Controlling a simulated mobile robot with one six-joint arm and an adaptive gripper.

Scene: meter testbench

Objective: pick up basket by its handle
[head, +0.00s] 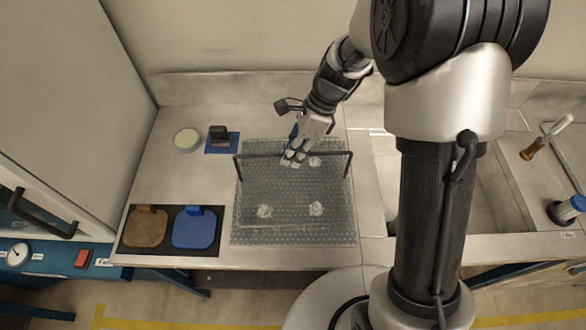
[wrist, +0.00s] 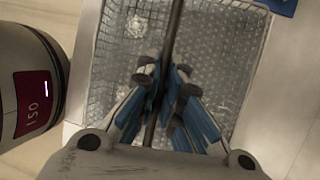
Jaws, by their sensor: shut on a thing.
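The basket (head: 285,200) is a wire mesh box on the counter, with a dark bar handle (head: 255,156) standing up across it. Several small pale, crumpled-looking items (head: 316,208) lie inside. My gripper (head: 292,160) is at the middle of the handle, shut on it. In the wrist view, the handle (wrist: 173,40) runs between the blue-padded fingers (wrist: 165,95), and the basket mesh (wrist: 215,50) lies below. The exact finger contact is partly hidden by the fingers.
A brown pad (head: 146,228) and a blue pad (head: 195,229) lie in a dark tray left of the basket. A round pale dish (head: 187,139) and a black block on a blue mat (head: 221,147) stand behind. A sink (head: 390,185) is to the right.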

